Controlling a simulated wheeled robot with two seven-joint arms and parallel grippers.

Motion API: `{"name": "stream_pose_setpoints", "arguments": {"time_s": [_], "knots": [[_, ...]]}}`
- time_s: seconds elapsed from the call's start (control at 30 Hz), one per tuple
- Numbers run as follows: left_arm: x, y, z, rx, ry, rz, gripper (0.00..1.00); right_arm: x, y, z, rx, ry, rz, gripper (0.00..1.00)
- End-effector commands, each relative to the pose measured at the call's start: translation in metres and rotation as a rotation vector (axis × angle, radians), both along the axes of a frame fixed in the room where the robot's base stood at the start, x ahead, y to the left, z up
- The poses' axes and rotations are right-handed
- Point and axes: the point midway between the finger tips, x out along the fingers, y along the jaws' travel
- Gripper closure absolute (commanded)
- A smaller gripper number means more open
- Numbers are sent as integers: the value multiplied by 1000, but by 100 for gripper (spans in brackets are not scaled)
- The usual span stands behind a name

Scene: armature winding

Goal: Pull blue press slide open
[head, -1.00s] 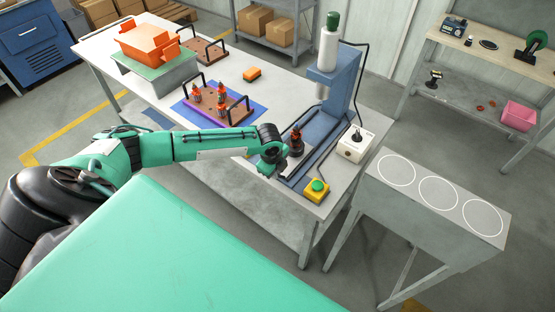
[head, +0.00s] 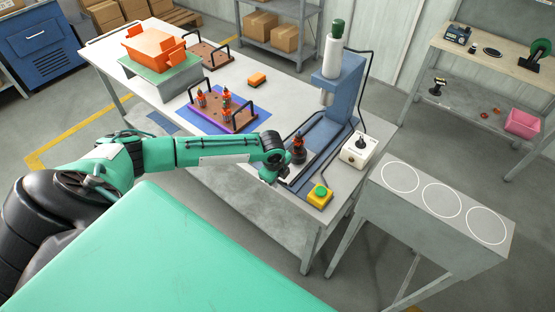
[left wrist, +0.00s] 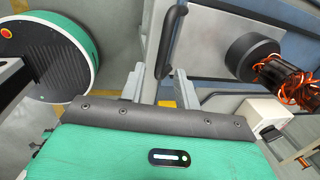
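The blue press (head: 340,95) stands at the right end of the workbench. On its low blue bed a dark round holder carries an armature (head: 299,150) under the ram. In the left wrist view the black holder (left wrist: 252,55) and the armature's orange windings (left wrist: 285,80) are at the right. A dark bar handle (left wrist: 172,40) runs along the grey-blue slide front. My left gripper (head: 268,178) is at the press's near left side. In the left wrist view its two grey fingers (left wrist: 160,85) are apart, with the handle's lower end between them; contact is unclear. My right gripper is out of view.
A yellow box with a green button (head: 320,194) and a white control box (head: 359,149) stand beside the press. A brown fixture tray (head: 232,118) with several armatures is left of it. A grey stand (head: 430,240) with white circles is at the right.

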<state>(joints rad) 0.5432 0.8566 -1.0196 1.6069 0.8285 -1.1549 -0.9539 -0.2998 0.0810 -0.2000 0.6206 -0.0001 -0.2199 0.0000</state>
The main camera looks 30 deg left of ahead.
Motion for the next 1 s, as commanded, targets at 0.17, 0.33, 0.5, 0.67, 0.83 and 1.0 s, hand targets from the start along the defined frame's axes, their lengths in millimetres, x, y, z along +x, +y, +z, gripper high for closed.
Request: {"name": "stream_pose_setpoints", "arguments": {"time_s": [0.17, 0.33, 0.5, 0.67, 0.83, 1.0], "knots": [[-2, 1, 15, 0, -3, 0, 67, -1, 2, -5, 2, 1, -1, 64], [-8, 1, 47, 0, -5, -2, 67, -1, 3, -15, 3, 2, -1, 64], [-16, 2, 86, 1, -5, -2, 67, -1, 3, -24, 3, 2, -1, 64], [-21, 2, 114, 0, -3, 0, 67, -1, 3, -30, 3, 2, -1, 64], [-24, 2, 131, 0, -1, 0, 67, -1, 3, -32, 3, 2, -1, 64], [-25, 2, 135, 0, 0, 0, 67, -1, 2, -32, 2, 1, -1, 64]]}}
